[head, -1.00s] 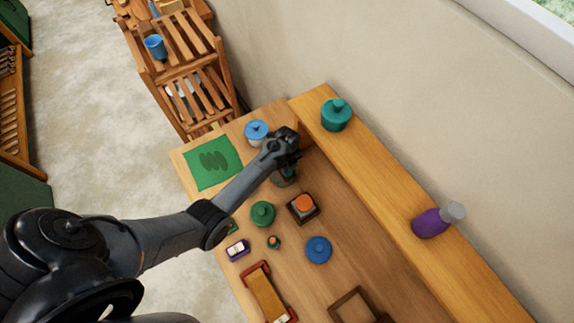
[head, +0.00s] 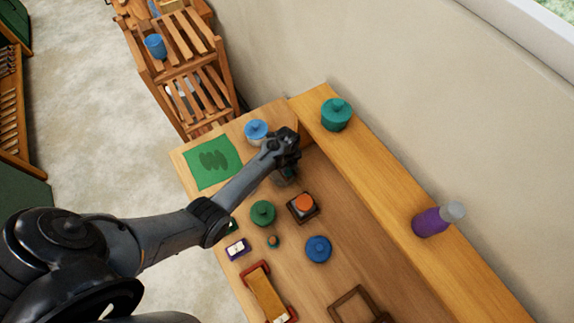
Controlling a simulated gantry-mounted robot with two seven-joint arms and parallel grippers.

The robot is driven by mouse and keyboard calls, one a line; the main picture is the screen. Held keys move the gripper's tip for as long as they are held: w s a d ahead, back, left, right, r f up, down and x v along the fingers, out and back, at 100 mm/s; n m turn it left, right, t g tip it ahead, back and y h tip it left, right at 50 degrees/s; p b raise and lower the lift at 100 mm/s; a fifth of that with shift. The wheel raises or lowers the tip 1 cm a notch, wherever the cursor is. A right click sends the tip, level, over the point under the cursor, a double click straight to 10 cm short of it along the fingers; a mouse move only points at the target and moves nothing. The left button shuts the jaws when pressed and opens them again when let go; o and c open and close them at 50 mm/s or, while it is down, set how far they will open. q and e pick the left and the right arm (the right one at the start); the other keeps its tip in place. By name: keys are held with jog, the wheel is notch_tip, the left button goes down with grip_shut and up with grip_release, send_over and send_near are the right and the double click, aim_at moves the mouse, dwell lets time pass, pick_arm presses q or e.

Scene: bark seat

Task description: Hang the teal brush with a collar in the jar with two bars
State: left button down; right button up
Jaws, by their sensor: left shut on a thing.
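My left gripper (head: 288,160) is over the back part of the table, pointing down at a dark glassy jar (head: 286,180). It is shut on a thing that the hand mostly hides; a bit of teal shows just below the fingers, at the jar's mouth. I cannot make out the brush's collar or the jar's two bars from here. I cannot tell whether the brush touches the jar. My right gripper is not in view.
Close by stand a blue-lidded jar (head: 256,131), a green-lidded jar (head: 263,213), an orange-topped item in a dark square tray (head: 303,206) and a blue lidded pot (head: 318,249). A raised shelf (head: 385,185) bears a teal pot (head: 336,114) and a purple bottle (head: 431,222).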

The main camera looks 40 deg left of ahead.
pick_arm(q)
jog(key=shift+f, duration=0.15)
jog(key=shift+c, duration=2.4)
grip_release()
jog(key=shift+r+p, duration=1.4)
jog(key=shift+r, duration=2.1)
